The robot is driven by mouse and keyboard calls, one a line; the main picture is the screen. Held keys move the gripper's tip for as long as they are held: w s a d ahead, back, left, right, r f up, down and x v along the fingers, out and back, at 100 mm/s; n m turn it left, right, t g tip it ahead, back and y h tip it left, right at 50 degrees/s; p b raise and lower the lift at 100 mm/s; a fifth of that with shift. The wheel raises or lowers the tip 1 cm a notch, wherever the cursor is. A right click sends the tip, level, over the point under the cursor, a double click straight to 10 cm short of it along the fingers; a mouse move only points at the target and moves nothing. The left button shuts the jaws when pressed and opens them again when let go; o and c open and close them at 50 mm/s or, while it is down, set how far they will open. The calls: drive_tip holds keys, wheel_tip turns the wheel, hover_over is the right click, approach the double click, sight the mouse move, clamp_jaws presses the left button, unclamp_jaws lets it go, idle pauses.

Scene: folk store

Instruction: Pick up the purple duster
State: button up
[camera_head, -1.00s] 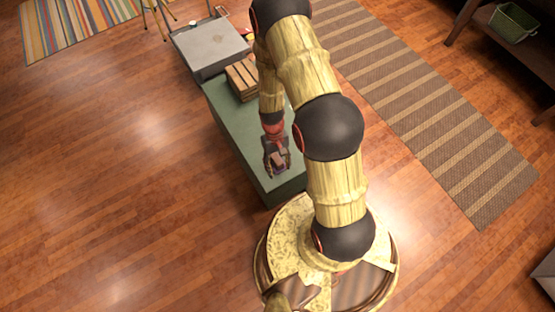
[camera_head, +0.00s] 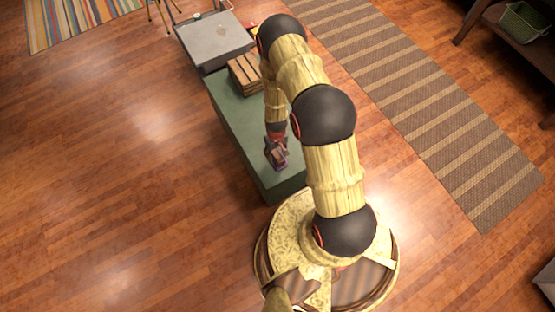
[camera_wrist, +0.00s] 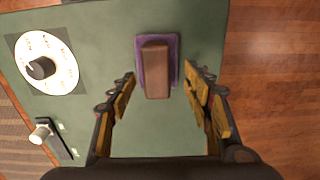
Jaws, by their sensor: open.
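The purple duster (camera_wrist: 155,67) lies on the green surface in the wrist view, a brown block-shaped handle on a purple pad. My gripper (camera_wrist: 159,84) is open, with one finger to the left and one to the right of the duster's near end. The fingers look apart from it, with green surface showing on both sides. In the head view my gripper (camera_head: 277,161) is over the near end of the green bench (camera_head: 233,112). The duster is hard to make out there, mostly hidden by the gripper.
A white round dial (camera_wrist: 46,63) with a dark knob and a small white-capped fixture (camera_wrist: 42,133) lie left of the duster. Open wooden floor (camera_head: 120,190) lies to the left.

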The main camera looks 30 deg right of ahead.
sight(277, 155)
drive_tip(key=f, duration=0.1)
drive_tip(key=f+b, duration=0.1)
drive_tip(key=f, duration=0.1)
drive_tip(key=f+b, duration=0.1)
drive_tip(key=shift+d+f, duration=0.25)
drive_tip(key=shift+c, duration=0.9)
drive_tip(key=c, duration=1.1)
clamp_jaws()
